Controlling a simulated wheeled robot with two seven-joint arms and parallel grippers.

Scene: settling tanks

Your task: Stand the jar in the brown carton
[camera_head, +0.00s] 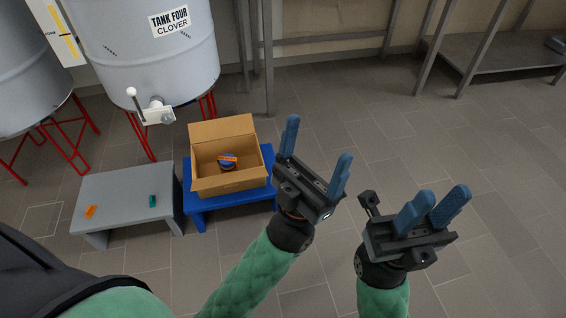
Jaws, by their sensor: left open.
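The brown carton (231,182) stands open on a low blue stand (196,206), left of my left gripper. Inside it is a small round dark-blue item with an orange band (228,159), which looks like the jar. It seems upright, but its lower part is hard to make out. My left gripper (318,141) is open and empty, to the right of the carton and apart from it. My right gripper (442,193) is further right over bare floor. Its blue fingers show a gap, with nothing between them.
A low grey bench (125,190) stands left of the blue stand, with a small orange item (91,212) and a small teal item (153,201) on it. A grey tank (150,65) with a valve on red legs stands behind. The tiled floor at right is clear.

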